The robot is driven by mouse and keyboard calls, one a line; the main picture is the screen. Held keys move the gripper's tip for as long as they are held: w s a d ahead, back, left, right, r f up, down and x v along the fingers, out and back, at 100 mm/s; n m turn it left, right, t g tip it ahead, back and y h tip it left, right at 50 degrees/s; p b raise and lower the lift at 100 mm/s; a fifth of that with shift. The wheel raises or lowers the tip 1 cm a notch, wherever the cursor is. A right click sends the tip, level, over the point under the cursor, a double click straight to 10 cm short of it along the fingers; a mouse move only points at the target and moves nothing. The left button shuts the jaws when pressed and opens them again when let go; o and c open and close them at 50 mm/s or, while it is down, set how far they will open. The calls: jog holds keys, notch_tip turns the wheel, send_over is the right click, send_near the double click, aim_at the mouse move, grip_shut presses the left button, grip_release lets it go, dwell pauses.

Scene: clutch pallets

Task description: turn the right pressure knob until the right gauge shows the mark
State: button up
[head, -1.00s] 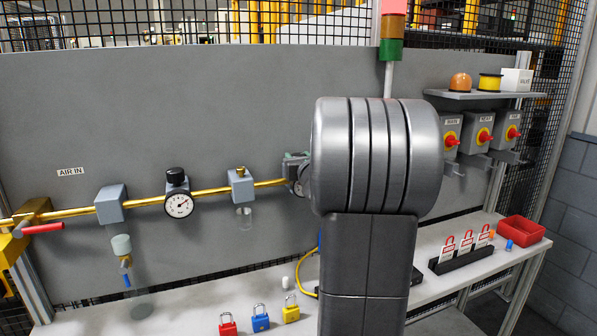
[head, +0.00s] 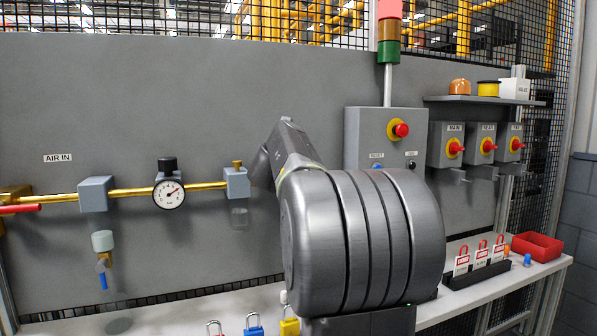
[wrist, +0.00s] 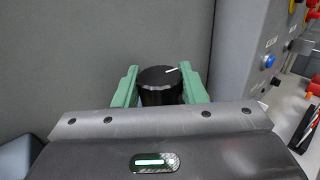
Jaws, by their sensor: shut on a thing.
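In the wrist view, a black round knob (wrist: 158,92) with a white pointer line on its top stands between the green fingers of my gripper (wrist: 160,84). The fingers are shut on it, one on each side. The pointer line is toward the knob's right. In the head view my arm covers the right knob and the right gauge, so its needle and mark cannot be read. The left gauge (head: 169,194), white-faced with a needle, and the black left knob (head: 167,164) above it are in plain view on the brass pipe.
A grey control box (head: 361,130) with a red button stands right of my arm, close to my gripper in the wrist view. Switch boxes (head: 482,146) are farther right. Padlocks (head: 289,327), a tag rack (head: 478,272) and a red bin (head: 537,246) are on the bench.

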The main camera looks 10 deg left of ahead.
jog(key=m+h, duration=0.2)
jog(key=h, duration=0.1)
jog(key=shift+a+b, duration=0.15)
jog(key=shift+b, duration=0.25)
jog(key=shift+m+g+h+p, duration=0.3)
jog(key=shift+m+g+h, duration=0.4)
jog(key=shift+h, duration=0.5)
jog(key=shift+m+g+h+p, duration=0.35)
jog(key=shift+m+h, duration=0.55)
jog(key=shift+h, duration=0.3)
jog(key=shift+g, duration=0.25)
jog(key=o, duration=1)
jog(key=shift+c, duration=0.2)
notch_tip(320, 180, up, 10)
jog(key=shift+f+p, duration=0.1)
jog(key=shift+p, duration=0.95)
